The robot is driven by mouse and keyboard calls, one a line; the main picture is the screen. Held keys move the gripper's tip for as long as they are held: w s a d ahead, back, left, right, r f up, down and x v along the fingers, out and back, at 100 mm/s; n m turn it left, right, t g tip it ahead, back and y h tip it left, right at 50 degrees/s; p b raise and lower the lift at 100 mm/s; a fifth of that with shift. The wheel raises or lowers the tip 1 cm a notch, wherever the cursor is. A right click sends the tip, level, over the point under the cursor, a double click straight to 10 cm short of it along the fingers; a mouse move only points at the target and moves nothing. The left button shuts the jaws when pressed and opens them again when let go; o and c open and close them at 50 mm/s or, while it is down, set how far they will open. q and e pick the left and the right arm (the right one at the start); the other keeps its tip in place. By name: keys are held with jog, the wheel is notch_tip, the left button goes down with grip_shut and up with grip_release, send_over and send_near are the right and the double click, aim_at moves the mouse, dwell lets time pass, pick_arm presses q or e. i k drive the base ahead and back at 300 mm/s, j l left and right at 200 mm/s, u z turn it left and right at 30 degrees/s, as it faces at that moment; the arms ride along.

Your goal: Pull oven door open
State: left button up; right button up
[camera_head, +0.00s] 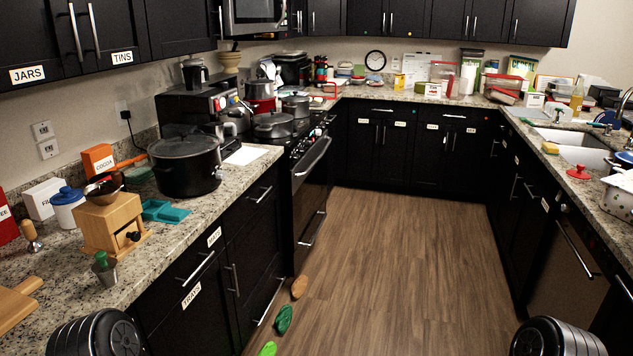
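The oven (309,195) is black and built into the left counter run, towards the far corner. Its door appears shut, seen at a steep angle. A silver bar handle (312,157) runs along the top of the door. A lower silver handle (312,229) sits on the panel beneath it. Neither of my grippers is in view. Only black ribbed parts of my own arms show at the bottom left and bottom right corners, well away from the oven.
Pots (273,125) stand on the stove top. A large black stockpot (185,165) stands on the left counter near the oven. An orange-brown item (299,287) and green items (284,319) lie on the floor by the left cabinets. The wooden floor (400,260) is otherwise clear.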

aim_at(306, 180)
jog(key=z, duration=0.35)
jog(key=i, duration=5.45)
jog(key=l+u, duration=0.1)
jog(key=u, duration=0.35)
